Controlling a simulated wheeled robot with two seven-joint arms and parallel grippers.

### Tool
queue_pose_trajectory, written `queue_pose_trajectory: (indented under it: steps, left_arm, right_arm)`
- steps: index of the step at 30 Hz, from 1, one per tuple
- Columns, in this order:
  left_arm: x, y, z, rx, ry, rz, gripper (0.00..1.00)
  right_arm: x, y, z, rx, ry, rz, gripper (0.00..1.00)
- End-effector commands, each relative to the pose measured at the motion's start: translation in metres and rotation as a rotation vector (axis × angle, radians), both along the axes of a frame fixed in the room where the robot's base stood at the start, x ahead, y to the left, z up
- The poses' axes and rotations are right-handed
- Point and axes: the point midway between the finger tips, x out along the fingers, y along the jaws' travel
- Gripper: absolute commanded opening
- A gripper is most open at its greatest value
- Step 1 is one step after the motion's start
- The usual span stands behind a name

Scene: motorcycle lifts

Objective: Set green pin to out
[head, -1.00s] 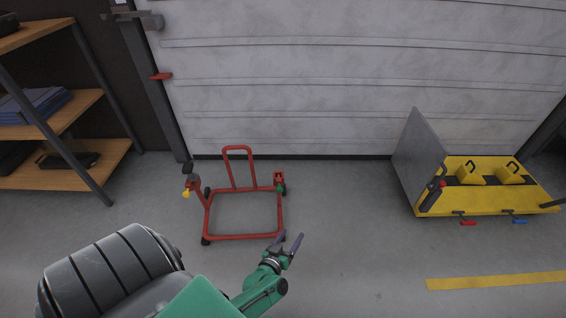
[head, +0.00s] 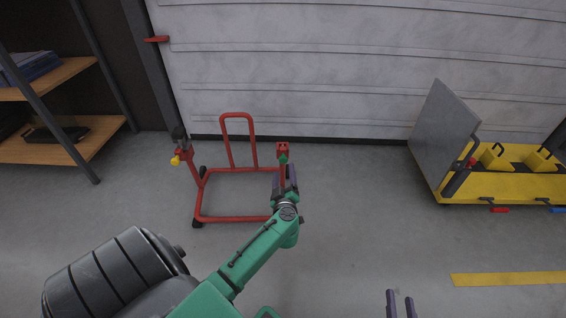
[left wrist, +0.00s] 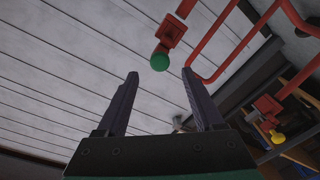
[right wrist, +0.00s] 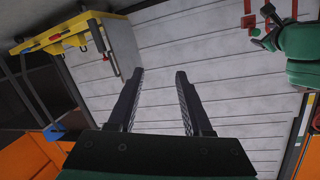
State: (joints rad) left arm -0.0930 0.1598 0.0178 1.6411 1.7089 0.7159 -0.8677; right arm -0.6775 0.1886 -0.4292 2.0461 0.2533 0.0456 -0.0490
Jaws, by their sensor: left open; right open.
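The green pin (head: 283,158) has a round knob and sits at the red bracket on the right post of the red stand (head: 240,218). In the left wrist view the green pin (left wrist: 159,62) appears between and just beyond my fingertips. My left gripper (head: 285,172) is open around empty space, just in front of the pin; contact is not visible. Whether the pin is in or out cannot be told. My right gripper (head: 400,297) is open and empty at the bottom of the head view, well away from the stand.
A yellow pin (head: 175,161) sits on the stand's left post. A yellow lift (head: 470,198) with a raised grey plate (head: 443,135) stands at the right. Wooden shelves (head: 60,148) are at the left. The floor between stand and lift is clear.

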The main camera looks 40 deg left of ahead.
Motion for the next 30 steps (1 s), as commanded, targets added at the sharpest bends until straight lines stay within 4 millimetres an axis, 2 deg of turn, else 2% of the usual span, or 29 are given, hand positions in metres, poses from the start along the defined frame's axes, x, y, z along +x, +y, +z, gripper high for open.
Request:
queue_pose_trajectory:
  steps: [6,15,23,30]
  left_arm:
    - [0.011,0.010,-0.001,0.000,-0.002,0.001,0.69]
    - [0.024,0.021,-0.001,0.002,0.000,0.000,0.69]
    - [0.035,0.031,-0.001,0.002,0.000,0.000,0.69]
    - [0.045,0.040,-0.001,0.001,-0.002,0.000,0.69]
  right_arm:
    - [0.034,-0.003,0.049,0.023,-0.163,-0.027,0.50]
    - [0.065,-0.009,0.125,0.058,-0.391,-0.060,0.50]
    - [0.078,-0.016,0.195,0.094,-0.595,-0.089,0.50]
    - [0.077,-0.024,0.259,0.128,-0.789,-0.115,0.50]
